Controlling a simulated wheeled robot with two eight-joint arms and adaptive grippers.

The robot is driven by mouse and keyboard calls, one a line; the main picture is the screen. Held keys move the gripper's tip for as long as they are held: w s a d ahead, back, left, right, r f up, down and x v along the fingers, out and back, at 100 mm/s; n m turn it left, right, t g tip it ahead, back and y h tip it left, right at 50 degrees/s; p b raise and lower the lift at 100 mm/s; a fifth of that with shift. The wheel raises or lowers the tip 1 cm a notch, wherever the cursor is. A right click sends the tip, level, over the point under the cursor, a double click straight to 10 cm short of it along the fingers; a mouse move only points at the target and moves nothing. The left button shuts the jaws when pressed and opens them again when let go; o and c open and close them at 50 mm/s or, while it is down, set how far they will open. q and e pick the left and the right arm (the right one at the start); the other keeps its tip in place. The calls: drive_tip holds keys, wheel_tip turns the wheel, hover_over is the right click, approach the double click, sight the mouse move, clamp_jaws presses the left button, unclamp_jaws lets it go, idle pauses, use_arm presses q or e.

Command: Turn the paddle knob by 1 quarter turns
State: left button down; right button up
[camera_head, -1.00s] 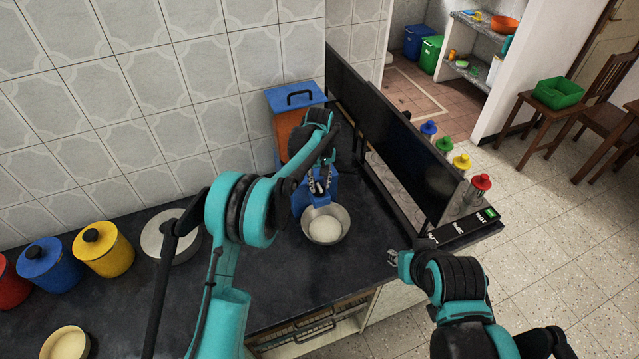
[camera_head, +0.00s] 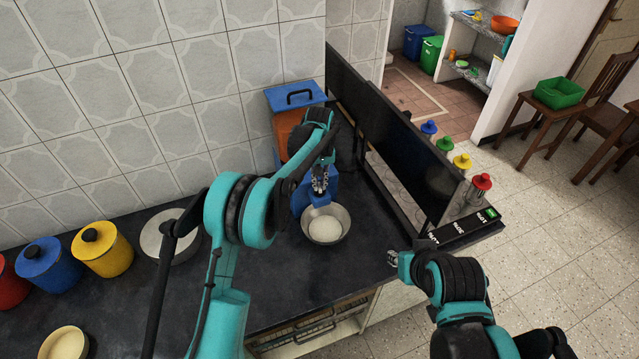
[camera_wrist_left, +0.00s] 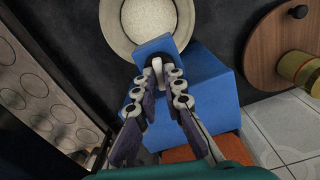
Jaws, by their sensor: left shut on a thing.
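The paddle knob (camera_wrist_left: 159,75) is a small pale paddle on the front of the blue dispenser base (camera_wrist_left: 205,90), seen in the left wrist view. My left gripper (camera_wrist_left: 158,88) is shut on it, one finger on each side, hiding part of it. In the head view the left gripper (camera_head: 320,182) is in front of the dispenser's blue lower part (camera_head: 300,200), and the knob is too hidden to make out. The dispenser has an orange body (camera_head: 289,130) and a blue lid with a black handle (camera_head: 296,97).
A metal bowl (camera_head: 326,238) with pale contents stands below the dispenser outlet. A dark upright panel (camera_head: 400,150) stands close on the right. A round lidded thing (camera_head: 172,238) and yellow (camera_head: 103,250) and blue (camera_head: 50,265) canisters stand left. The counter in between is clear.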

use_arm(q)
drive_tip(key=m, duration=0.3)
drive_tip(key=shift+m+b, duration=0.3)
drive_tip(key=m, duration=0.4)
drive_tip(key=shift+m, duration=0.3)
drive_tip(key=m, duration=0.3)
drive_tip(key=shift+b, duration=0.4)
drive_tip(key=shift+m, duration=2)
drive_tip(key=c, duration=1.6)
unclamp_jaws()
wheel_tip(320, 180, up, 12)
drive_tip(key=shift+r, duration=0.1)
